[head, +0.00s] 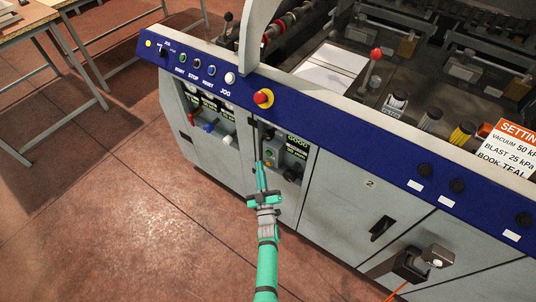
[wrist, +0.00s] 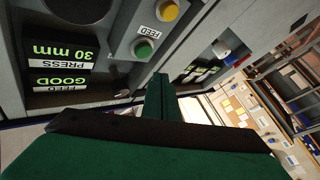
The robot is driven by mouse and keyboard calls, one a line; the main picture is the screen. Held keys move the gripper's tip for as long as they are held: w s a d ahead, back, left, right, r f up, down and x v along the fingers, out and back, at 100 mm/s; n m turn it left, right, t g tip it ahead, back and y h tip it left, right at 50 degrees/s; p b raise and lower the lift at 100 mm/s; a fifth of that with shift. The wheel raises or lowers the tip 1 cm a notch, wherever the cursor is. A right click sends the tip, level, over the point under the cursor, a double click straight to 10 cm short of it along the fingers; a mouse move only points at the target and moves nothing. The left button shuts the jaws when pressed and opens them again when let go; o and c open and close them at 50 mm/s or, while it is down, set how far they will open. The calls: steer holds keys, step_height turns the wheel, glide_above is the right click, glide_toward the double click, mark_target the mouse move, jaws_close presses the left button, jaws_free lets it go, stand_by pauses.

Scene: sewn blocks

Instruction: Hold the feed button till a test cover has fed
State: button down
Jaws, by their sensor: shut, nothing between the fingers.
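A green round button (wrist: 143,49) and a yellow round button (wrist: 168,10) sit on a grey control plate, with a FEED label (wrist: 146,31) between them. In the head view the green button (head: 267,153) is small, in a recess of the machine front. My gripper (head: 259,165) is shut and empty, reaching up to this recess. In the wrist view its closed fingertips (wrist: 158,77) lie just below and right of the green button and do not cover it. The gap in depth is hard to judge. Pale sheets (head: 326,72) lie on the machine's bed; I cannot tell whether they are covers.
A display (wrist: 60,64) beside the buttons reads FEED GOOD, PRESS 30 mm. A red knob (head: 263,98) on a yellow base juts from the blue panel (head: 330,120) above the recess. A door handle (head: 382,228) stands out at right. Open floor (head: 130,200) lies at left.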

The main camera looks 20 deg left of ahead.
steer(key=shift+s+a, duration=0.25)
steer(key=shift+s, duration=0.3)
steer(key=shift+s+a, duration=0.2)
steer(key=shift+s, duration=0.3)
steer(key=s+d+m+h, duration=0.2)
steer(key=s+d, duration=0.3)
steer(key=s, duration=0.3)
steer(key=s+d+m+g+h, duration=0.1)
steer(key=s+d, duration=0.3)
steer(key=s, duration=0.4)
steer(key=s+d+m+h, duration=0.2)
steer(key=s+d, duration=0.3)
steer(key=s, duration=0.3)
steer(key=s+d+r+m+g+h, duration=0.1)
steer(key=s+d+r+m, duration=0.1)
steer(key=s+r, duration=0.5)
steer(key=s+d+r+m+g+h, duration=0.2)
steer(key=s+r, duration=0.5)
steer(key=s, duration=0.4)
steer(key=shift+s+d+r+m, duration=0.3)
steer(key=shift+s+d+m, duration=0.1)
steer(key=shift+d+m, duration=0.25)
